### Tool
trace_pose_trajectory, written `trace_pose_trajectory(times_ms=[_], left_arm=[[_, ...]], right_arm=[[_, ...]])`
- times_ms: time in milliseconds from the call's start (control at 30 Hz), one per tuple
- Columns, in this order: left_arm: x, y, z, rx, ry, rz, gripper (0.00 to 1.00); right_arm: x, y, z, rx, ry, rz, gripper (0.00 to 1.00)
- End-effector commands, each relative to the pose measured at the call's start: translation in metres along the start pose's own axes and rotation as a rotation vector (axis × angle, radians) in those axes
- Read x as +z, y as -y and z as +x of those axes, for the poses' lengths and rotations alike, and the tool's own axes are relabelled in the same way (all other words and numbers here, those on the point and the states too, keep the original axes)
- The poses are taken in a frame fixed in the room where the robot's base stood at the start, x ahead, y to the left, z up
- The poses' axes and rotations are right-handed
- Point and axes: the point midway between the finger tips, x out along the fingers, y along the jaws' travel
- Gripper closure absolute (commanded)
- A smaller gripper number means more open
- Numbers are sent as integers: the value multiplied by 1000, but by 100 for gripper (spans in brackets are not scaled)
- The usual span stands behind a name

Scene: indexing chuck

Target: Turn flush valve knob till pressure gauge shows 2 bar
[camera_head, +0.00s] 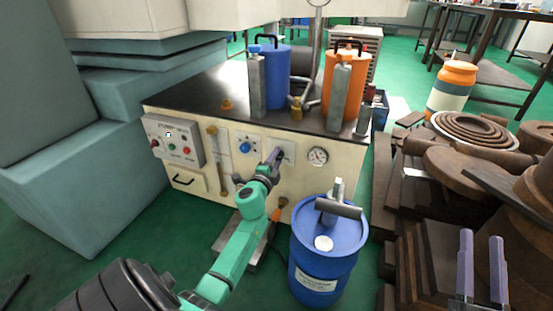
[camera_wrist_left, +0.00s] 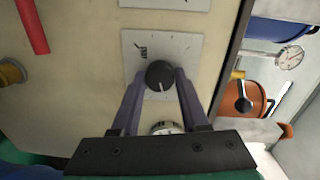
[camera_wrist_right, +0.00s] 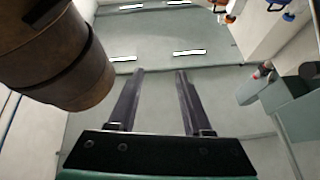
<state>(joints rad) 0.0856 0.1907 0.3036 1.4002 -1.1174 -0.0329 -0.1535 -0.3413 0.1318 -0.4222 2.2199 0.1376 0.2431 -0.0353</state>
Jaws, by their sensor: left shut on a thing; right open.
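A black round knob (camera_wrist_left: 160,75) with a light pointer line sits on a pale label plate (camera_wrist_left: 140,48) on the cream cabinet front. My left gripper (camera_wrist_left: 154,78) is shut on this knob, one finger on each side; it also shows in the head view (camera_head: 274,160). The pressure gauge (camera_head: 318,156), a white round dial, is on the panel just right of the knob. Its needle is too small to read. In the left wrist view the gauge (camera_wrist_left: 165,128) is mostly hidden behind the gripper. My right gripper (camera_head: 482,268) is open and empty at the lower right; its fingers show apart in the right wrist view (camera_wrist_right: 155,75).
A blue knob (camera_head: 244,147) is left of the gripped knob, and a control box (camera_head: 172,140) is further left. A blue drum (camera_head: 325,262) stands in front of the cabinet. Brown round parts (camera_head: 470,160) are stacked at the right, close to my right gripper.

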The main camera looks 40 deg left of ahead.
Motion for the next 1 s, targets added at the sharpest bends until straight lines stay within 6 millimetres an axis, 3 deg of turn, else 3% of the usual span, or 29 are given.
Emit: trace_pose_trajectory(times_ms=[333,367,433,867,1000], left_arm=[[0,-2,0,4,1,-3,100],[1,-2,0,4,1,-3,52],[0,-2,0,4,1,-3,26],[0,0,-3,1,0,-2,26],[0,0,-13,2,0,-3,26]], right_arm=[[1,0,-1,1,1,0,50],[1,0,-1,1,1,0,50],[1,0,-1,1,0,0,50],[0,-1,0,2,3,1,50],[15,-1,-7,12,54,17,50]])
